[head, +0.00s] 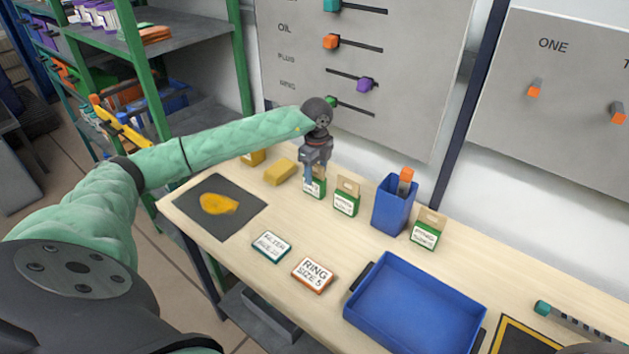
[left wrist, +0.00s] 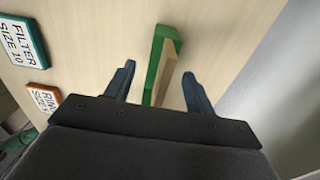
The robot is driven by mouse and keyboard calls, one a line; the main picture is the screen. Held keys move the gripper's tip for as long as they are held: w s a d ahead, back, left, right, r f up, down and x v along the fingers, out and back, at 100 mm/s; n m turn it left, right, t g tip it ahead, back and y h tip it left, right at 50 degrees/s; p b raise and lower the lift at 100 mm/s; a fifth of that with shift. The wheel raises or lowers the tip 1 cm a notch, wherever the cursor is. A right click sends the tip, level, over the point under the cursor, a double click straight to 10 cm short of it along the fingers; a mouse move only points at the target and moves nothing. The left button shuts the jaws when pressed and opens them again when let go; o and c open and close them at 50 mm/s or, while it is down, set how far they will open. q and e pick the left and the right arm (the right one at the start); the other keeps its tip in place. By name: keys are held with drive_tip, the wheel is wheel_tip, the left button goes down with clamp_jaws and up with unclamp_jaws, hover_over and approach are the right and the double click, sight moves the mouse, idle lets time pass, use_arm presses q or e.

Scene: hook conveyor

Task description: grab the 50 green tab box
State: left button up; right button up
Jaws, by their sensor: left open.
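Three green-and-tan tab boxes with white labels stand along the back of the wooden table: a left one (head: 316,191), a middle one (head: 346,200) and a right one (head: 426,234). Their label numbers are too small to read, so I cannot tell which is the 50. My left gripper (head: 315,168) points down at the left box and partly hides it. In the left wrist view, my open left gripper (left wrist: 158,72) has a finger on each side of that box (left wrist: 154,70), with gaps between. My right gripper is not in view.
A blue bin (head: 391,210) holding an orange-topped item stands between the middle and right boxes. A blue tray (head: 415,308) lies in front. Filter (head: 271,246) and ring (head: 313,274) labels lie flat. Yellow blocks (head: 280,172) are left of the gripper.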

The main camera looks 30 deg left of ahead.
use_arm(q)
drive_tip(key=shift+f, duration=0.3)
clamp_jaws()
drive_tip(key=shift+r, duration=0.1)
